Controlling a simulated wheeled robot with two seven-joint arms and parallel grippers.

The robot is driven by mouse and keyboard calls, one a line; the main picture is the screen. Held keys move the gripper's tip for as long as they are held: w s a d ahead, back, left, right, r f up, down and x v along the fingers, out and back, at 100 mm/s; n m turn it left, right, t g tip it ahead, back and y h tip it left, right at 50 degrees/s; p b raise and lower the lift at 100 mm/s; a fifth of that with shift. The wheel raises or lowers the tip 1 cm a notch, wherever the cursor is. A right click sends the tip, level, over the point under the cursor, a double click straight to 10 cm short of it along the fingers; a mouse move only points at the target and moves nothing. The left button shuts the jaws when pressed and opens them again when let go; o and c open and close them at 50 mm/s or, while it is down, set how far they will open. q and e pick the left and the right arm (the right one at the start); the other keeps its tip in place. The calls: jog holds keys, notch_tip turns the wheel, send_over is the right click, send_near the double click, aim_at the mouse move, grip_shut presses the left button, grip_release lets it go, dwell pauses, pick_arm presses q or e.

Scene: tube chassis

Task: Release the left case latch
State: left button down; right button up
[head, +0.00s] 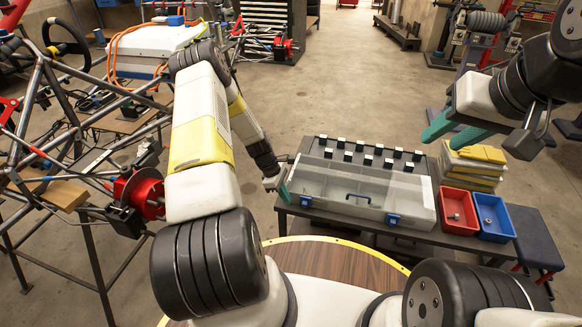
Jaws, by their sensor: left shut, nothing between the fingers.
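A long case (345,207) with a clear lid lies on a dark table. On its front edge are a left blue latch (305,201) and a right blue latch (392,219). Whether either latch is released is too small to tell. My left gripper (285,192) is shut and empty at the case's left end, just left of the left latch. Whether it touches the case I cannot tell. My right gripper (440,140) is open and empty, up behind the right end of the case. A thin grey item shows through the lid.
A red bin (458,210) and a blue bin (493,217) with small parts stand right of the case. Yellow-topped cases (474,168) are stacked behind them. A tube chassis (75,130) stands at left, close to my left arm.

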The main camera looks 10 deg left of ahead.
aim_at(306, 203)
pick_arm(q)
jog(key=shift+d+r, duration=0.15)
jog(key=shift+d, duration=1.7)
jog(key=shift+s+d, duration=0.15)
jog(key=shift+d, duration=1.9)
jog(key=shift+a, duration=0.45)
jog(key=a, duration=0.3)
jog(key=shift+a, duration=0.15)
jog(key=v, duration=1)
pick_arm(e)
jog(key=shift+w+a, duration=0.15)
jog(key=shift+a, duration=0.55)
